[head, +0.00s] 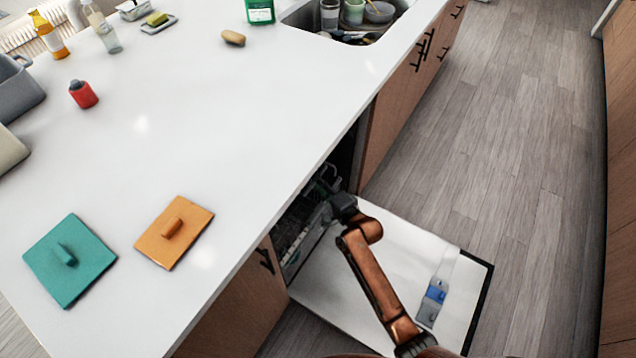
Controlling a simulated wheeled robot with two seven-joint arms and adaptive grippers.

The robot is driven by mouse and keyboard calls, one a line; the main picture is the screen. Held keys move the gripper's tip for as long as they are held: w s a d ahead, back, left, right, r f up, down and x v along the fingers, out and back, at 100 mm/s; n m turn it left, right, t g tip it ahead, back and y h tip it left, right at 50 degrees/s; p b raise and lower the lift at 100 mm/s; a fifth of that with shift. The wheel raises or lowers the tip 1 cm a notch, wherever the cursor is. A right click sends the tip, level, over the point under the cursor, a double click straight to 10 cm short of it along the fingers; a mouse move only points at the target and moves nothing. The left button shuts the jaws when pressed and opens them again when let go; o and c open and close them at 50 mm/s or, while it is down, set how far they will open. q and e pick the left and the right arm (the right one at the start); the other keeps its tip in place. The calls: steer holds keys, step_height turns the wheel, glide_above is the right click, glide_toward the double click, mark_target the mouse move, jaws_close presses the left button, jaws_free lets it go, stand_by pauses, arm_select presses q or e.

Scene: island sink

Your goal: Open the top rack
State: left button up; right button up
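The dishwasher under the island counter stands open, its white door (385,262) folded down flat above the floor. Inside the dark opening, part of a pale rack with tines (293,238) shows below the counter edge. I cannot tell how far it is pulled out. My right arm reaches over the door, and my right gripper (325,187) is at the opening, close to the rack and under the counter edge. Its fingertips are small and dark against the interior, so neither their opening nor contact with the rack can be told. My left gripper is out of view.
The white counter (190,120) overhangs the opening. On it lie a teal lid (85,275), an orange lid (190,246), a red bottle (84,95) and a sponge (233,37). A sink (300,16) holds dishes. Wooden floor (510,150) is clear at right.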

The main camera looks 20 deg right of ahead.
steer(key=shift+c, duration=0.4)
jaws_close()
